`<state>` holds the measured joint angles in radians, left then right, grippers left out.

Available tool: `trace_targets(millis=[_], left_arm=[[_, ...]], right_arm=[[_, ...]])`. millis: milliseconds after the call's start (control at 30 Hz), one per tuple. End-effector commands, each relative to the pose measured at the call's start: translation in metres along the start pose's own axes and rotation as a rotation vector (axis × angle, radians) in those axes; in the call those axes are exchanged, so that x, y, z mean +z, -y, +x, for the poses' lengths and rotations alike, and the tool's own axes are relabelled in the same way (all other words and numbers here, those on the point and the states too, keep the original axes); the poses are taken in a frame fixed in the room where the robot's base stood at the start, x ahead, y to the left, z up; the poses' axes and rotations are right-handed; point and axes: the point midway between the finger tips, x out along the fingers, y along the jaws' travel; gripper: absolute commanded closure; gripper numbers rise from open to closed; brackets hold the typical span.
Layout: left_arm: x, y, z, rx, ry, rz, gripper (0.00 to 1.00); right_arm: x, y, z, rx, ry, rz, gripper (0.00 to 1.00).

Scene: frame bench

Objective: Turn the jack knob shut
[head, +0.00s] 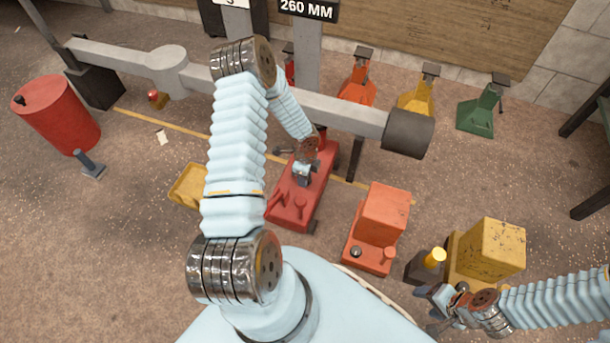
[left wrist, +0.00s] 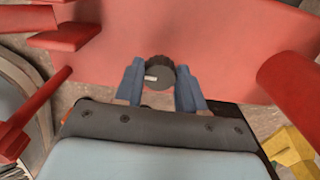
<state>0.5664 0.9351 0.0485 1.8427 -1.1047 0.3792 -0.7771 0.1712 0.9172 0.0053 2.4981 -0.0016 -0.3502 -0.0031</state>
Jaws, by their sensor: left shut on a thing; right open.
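The red floor jack (head: 286,203) stands on the floor in the middle of the head view, under the grey beam. Its red body (left wrist: 225,40) fills the top of the left wrist view. A small dark round knob (left wrist: 158,72) with a white mark sits between the two blue fingers of my left gripper (left wrist: 161,84). The left gripper (head: 302,174) is shut on the knob; the arm and hand hide the knob in the head view. My right gripper (head: 436,308) is open and empty at the lower right, beside a dark block with a yellow top (head: 433,259).
An orange machine (head: 384,215) and a yellow machine (head: 492,252) stand right of the jack. A yellow tray (head: 188,187) lies to its left. A red drum (head: 58,117) stands far left. Orange, yellow and green (head: 480,113) stands line the back wall. The left floor is mostly clear.

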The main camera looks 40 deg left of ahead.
Motion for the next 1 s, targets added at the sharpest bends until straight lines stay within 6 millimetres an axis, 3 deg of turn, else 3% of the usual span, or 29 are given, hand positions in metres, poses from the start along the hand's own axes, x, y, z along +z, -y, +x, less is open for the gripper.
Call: trace_targets(millis=[33,167,533,667,1000], left_arm=[[0.001,0.001,0.000,-0.001,0.002,0.001,0.56],[0.001,0.000,0.000,-0.001,0.001,0.000,0.36],[0.000,0.001,-0.007,-0.001,0.001,0.000,0.35],[0.000,0.001,-0.029,-0.004,0.001,-0.001,0.35],[0.001,0.001,-0.110,-0.002,0.001,-0.001,0.35]], right_arm=[[0.000,0.000,0.000,0.000,0.000,0.000,0.37],[0.000,0.000,0.000,0.000,0.000,0.000,0.37],[0.000,0.001,-0.002,0.000,0.000,0.000,0.37],[0.000,0.002,-0.007,0.001,-0.001,0.000,0.37],[-0.002,0.006,-0.024,0.005,-0.006,0.001,0.37]])
